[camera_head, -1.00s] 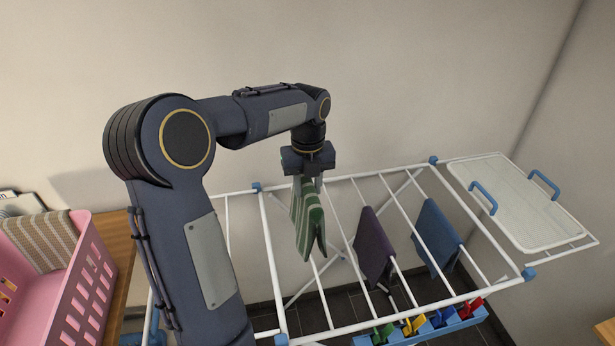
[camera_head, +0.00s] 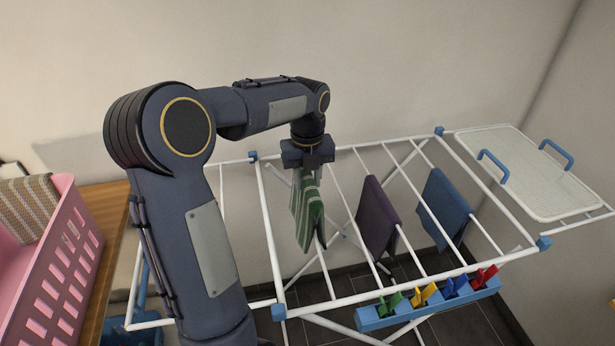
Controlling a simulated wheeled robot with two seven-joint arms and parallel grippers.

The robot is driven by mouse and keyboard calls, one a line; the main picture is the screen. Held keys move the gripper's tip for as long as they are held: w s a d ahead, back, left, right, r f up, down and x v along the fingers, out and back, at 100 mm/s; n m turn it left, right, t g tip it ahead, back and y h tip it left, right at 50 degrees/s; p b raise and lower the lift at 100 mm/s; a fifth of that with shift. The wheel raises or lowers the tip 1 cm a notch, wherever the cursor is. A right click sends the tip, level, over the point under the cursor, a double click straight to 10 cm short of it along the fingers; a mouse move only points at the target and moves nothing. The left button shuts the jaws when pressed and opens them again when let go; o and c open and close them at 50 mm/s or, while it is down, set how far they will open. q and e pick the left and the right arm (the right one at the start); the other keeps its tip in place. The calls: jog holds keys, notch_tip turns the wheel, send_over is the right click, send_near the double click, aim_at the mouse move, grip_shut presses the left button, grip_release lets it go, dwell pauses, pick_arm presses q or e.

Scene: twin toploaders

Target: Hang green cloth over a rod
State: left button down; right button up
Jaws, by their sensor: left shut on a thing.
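The green cloth (camera_head: 306,215) has pale stripes and hangs down in folds from my left gripper (camera_head: 309,165). My left gripper points down and is shut on the top of the cloth, above the left half of the white drying rack (camera_head: 267,217). A rod (camera_head: 325,268) of the rack passes at the cloth's lower end. I cannot tell whether the cloth rests on it or is only held near it. My right gripper is not in view.
A purple cloth (camera_head: 377,218) and a blue cloth (camera_head: 446,208) hang over rods to the right. A blue tray (camera_head: 372,322) with coloured pegs is on the rack's front rail. A white board (camera_head: 525,170) lies at the far right. A pink basket (camera_head: 62,270) stands on a wooden surface at left.

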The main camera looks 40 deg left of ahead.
pick_arm(q)
notch_tip(320, 180, down, 3)
jog(key=shift+f+b, duration=0.1)
jog(key=shift+b, duration=1.05)
jog(key=shift+f+b, duration=2.45)
jog(key=shift+f, duration=1.65)
jog(key=c, duration=0.9)
grip_release()
jog(key=shift+c, duration=0.2)
jog(key=shift+r, duration=0.1)
notch_tip(320, 180, up, 8)
jog(key=shift+f+p, duration=0.15)
jog(key=shift+p, duration=0.15)
